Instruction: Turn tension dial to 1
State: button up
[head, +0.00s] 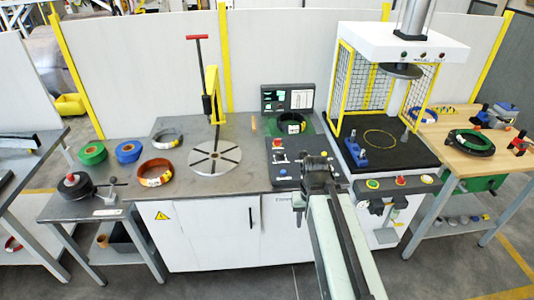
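A dark control panel (272,156) stands at the front right of the grey workbench. It carries a red button, a blue knob or button (281,158) and small light-coloured controls. The tension dial and its number marks are too small to make out, and I cannot tell whether the dial is one of these controls. My gripper (318,163) is over the right part of the panel and hides some of it. I cannot tell whether it touches anything, and its fingers are too small and dark to show whether they are open.
A screen unit (287,98) with a black coil stands behind the panel. A white press (398,47) with yellow mesh guards stands to the right. A turntable disc (214,160) and several coloured coils lie on the left of the bench. Free bench surface (240,185) lies left of the panel.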

aim_at(279, 156)
jog(key=u, duration=0.15)
jog(key=i, duration=1)
jog(key=z, duration=0.05)
